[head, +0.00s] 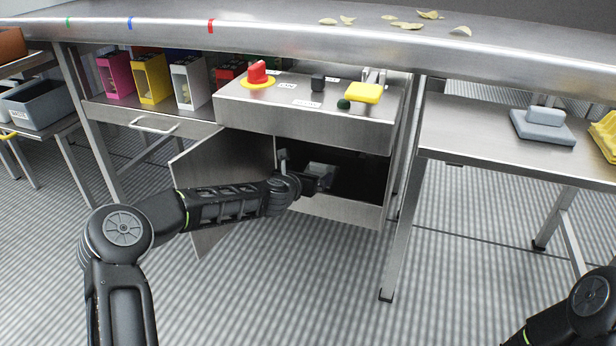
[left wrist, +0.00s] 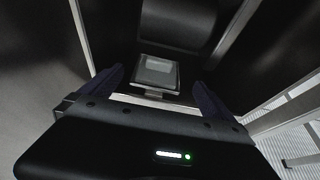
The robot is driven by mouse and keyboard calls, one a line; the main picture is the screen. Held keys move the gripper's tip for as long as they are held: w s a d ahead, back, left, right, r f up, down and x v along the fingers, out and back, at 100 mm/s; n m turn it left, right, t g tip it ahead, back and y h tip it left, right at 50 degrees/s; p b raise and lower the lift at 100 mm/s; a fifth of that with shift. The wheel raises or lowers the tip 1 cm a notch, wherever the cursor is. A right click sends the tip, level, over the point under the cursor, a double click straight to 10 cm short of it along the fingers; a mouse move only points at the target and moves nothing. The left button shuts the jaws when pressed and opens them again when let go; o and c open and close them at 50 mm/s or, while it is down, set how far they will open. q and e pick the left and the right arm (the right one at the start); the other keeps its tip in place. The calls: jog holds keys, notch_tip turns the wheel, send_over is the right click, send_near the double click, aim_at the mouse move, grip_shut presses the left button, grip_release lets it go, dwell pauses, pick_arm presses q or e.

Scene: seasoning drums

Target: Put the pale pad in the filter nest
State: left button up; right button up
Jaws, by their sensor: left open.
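My left gripper (head: 324,180) reaches into the open cabinet under the control box. In the left wrist view its two dark fingers (left wrist: 159,77) are spread apart with nothing between them. Just past the fingertips is a pale grey square piece (left wrist: 158,68), which looks like the pad, lying in a light-edged square frame (left wrist: 152,87) that may be the filter nest. I cannot tell how deep the square sits in the frame. A pale grey shape (head: 322,168) by the gripper in the head view is probably the same piece. My right gripper is out of view.
The cabinet door (head: 205,190) stands open to the left of the opening. The control box (head: 300,115) with a red knob (head: 257,72) is above. A grey block with a handle (head: 543,126) rests on the right table. A dark rounded body (left wrist: 178,28) hangs behind the square.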

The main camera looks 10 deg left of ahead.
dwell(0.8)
pick_arm(q)
jog(key=s+d+f+m+g+h, duration=0.1)
jog(key=s+d+f+m+g, duration=0.1)
jog(key=s+d+f+m, duration=0.35)
jog(key=s+d+f+m+g+h, duration=0.1)
jog(key=s+d+f+m+g, duration=0.15)
jog(key=s+f+m, duration=0.55)
jog(key=s+d+f+m+g+h, duration=0.1)
jog(key=s+d+f+m+g, duration=0.1)
jog(key=s+d+f+m, duration=0.5)
jog(key=s+a+f+m+g, duration=0.1)
jog(key=s+f+m, duration=0.2)
jog(key=s, duration=0.6)
jog(key=s+a+f+m+g, duration=0.1)
jog(key=s+f+m, duration=0.3)
jog(key=s, duration=0.5)
jog(key=s+a+f+m+g, duration=0.1)
jog(key=s+f+m+g, duration=0.2)
jog(key=s, duration=0.7)
jog(key=shift+f+m, duration=0.45)
jog(key=shift+m, duration=0.6)
jog(key=shift+r, duration=0.1)
